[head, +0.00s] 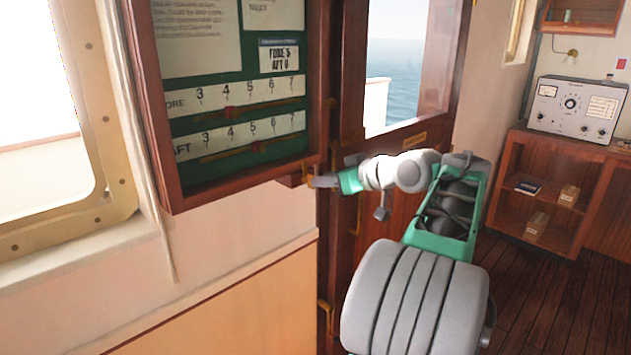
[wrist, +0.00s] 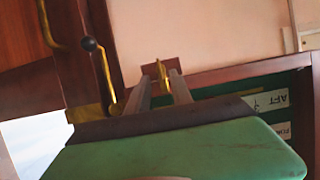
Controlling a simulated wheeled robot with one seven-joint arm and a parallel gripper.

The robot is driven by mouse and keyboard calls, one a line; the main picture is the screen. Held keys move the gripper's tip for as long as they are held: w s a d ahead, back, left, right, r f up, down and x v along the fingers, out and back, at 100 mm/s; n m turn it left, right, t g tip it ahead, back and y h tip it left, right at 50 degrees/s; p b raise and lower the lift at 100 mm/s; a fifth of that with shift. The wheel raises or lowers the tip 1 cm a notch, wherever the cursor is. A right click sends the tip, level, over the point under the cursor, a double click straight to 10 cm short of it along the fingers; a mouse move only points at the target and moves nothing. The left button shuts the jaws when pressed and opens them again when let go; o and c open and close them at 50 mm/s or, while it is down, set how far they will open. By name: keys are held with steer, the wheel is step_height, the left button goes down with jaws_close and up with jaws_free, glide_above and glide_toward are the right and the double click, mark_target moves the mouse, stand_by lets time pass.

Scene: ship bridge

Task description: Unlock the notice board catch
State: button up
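The notice board (head: 325,90) is a wooden-framed case with a green backing, mounted on the wall left of the door. A small brass catch (head: 307,172) sits at its lower right corner. In the wrist view the catch (wrist: 162,80) stands upright against a small wooden block (wrist: 160,66). My gripper (head: 310,180) is at that corner. In the wrist view my gripper (wrist: 160,82) has its two fingers apart, one on each side of the catch, with visible gaps. My gripper partly hides the catch in the head view.
A wooden door (head: 345,240) with a window stands just right of the board. A black-knobbed brass lever (wrist: 90,45) is left of the fingers in the wrist view. A shelf unit (head: 545,180) with a grey instrument (head: 575,108) stands at the far right. The wall below the board is clear.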

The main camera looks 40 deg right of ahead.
mark_target(309, 176)
steer(key=x, duration=0.4)
jaws_close()
stand_by(0.4)
